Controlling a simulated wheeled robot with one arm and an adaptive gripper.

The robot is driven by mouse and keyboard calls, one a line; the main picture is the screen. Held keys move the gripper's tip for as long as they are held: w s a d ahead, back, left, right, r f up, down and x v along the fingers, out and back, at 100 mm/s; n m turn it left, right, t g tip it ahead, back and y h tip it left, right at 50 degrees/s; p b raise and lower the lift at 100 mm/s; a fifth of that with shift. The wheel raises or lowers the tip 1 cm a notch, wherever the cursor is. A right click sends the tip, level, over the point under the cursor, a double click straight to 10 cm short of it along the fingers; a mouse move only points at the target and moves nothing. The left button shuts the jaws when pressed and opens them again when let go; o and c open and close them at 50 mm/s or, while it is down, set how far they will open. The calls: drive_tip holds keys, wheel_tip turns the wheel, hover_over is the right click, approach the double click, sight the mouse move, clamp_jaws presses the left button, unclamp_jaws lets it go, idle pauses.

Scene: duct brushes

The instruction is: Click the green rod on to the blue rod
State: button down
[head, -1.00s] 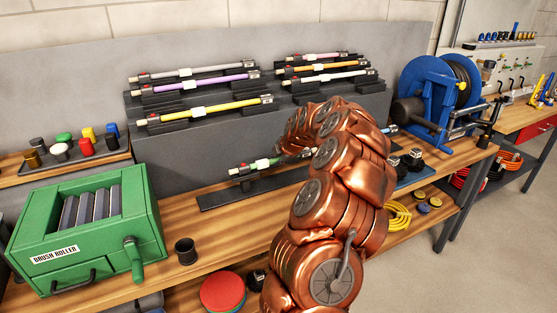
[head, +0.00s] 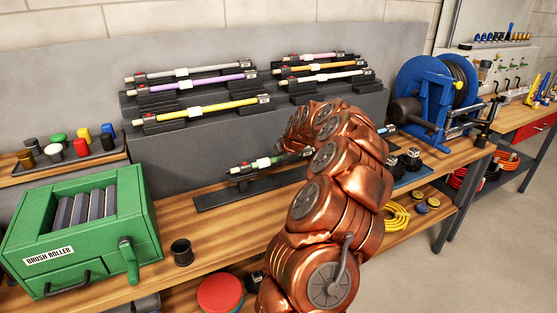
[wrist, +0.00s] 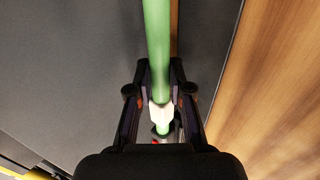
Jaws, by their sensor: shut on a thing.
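The green rod (head: 264,163) lies level at a low dark stand in the head view, its left end showing and its right part hidden behind my arm. In the wrist view the green rod (wrist: 158,45) runs down between the fingers of my gripper (wrist: 159,92), which is shut on it near a white collar (wrist: 160,115). In the head view my gripper (head: 300,153) is mostly hidden by the arm. A short blue piece (head: 389,130) shows right of my arm and seems to be the blue rod; whether the rods touch is hidden.
Grey, purple, yellow, orange and pink rods rest on the dark rack (head: 200,130) behind. A green brush roller box (head: 140,215) and a dark cup (head: 182,252) stand left on the bench. A blue reel (head: 425,95) stands right. Bare wood shows in front of the stand.

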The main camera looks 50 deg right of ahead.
drive_tip(key=shift+s+d+b, duration=0.2)
drive_tip(key=shift+d+b, duration=0.15)
drive_tip(key=shift+d, duration=0.1)
drive_tip(key=c, duration=1)
unclamp_jaws()
drive_tip(key=shift+v, duration=5.95)
